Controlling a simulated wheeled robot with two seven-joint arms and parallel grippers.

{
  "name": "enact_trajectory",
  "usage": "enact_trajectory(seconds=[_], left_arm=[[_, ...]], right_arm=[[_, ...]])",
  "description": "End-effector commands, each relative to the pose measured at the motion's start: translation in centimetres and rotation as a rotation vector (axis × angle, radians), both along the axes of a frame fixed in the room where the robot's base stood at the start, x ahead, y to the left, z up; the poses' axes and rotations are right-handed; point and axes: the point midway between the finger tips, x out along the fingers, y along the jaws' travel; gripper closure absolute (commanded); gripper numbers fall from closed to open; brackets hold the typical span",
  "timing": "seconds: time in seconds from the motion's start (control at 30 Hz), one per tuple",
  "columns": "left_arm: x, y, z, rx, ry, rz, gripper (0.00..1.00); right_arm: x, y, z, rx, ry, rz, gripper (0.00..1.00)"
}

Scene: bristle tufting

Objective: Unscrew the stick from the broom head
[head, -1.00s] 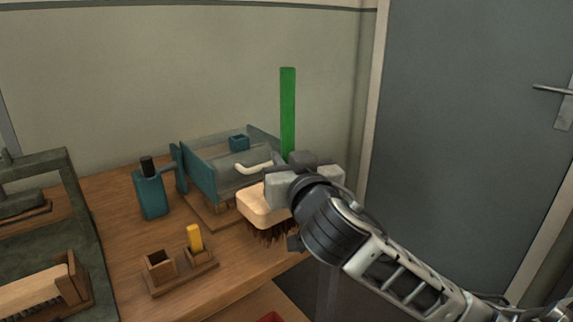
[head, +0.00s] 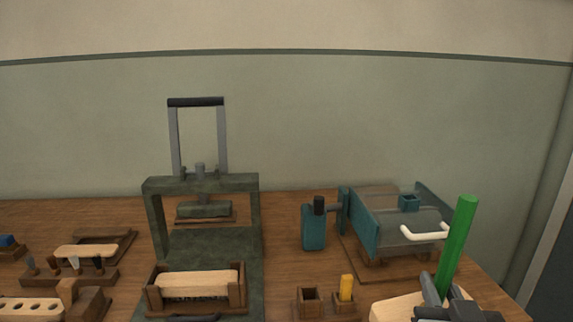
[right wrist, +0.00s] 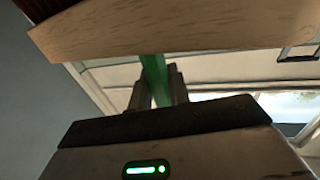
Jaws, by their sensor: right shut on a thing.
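The green stick (head: 457,243) stands up, slightly tilted, from the broom head at the lower right of the head view. The pale wooden broom head (head: 394,307) is partly cut off by the picture's lower edge; its bristles are out of view there. My right gripper (head: 446,296) is shut on the green stick just by the broom head. In the right wrist view the stick (right wrist: 155,78) runs between the two fingers (right wrist: 157,88), and the broom head's wood (right wrist: 180,28) spans the top. My left gripper is not in view.
A teal machine with a white handle (head: 426,234) stands behind the stick. A dark green press (head: 154,215) holds a brush block (head: 197,283) in front. A teal bottle (head: 314,229) and a small holder with a yellow peg (head: 346,288) stand between. Wooden racks (head: 68,275) lie at left.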

Motion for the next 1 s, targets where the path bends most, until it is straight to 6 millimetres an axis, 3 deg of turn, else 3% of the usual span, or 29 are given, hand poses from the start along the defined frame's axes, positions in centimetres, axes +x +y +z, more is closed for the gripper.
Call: enact_trajectory(seconds=[0.03, 0.2, 0.37, 0.67, 1.0], left_arm=[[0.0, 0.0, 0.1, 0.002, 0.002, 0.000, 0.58], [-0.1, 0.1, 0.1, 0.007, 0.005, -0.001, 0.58], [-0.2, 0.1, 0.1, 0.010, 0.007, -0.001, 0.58], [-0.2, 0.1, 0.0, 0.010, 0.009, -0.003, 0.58], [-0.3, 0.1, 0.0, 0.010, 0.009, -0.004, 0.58]], right_arm=[[-0.6, 0.7, -1.6, 0.004, 0.011, 0.025, 1.00], [-2.5, 3.1, -5.2, -0.007, 0.019, 0.114, 1.00], [-3.5, 4.3, -6.8, -0.013, 0.025, 0.162, 1.00], [-3.5, 5.1, -6.8, -0.016, 0.019, 0.211, 1.00], [-2.5, 10.7, -5.1, -0.030, 0.011, 0.567, 1.00]])
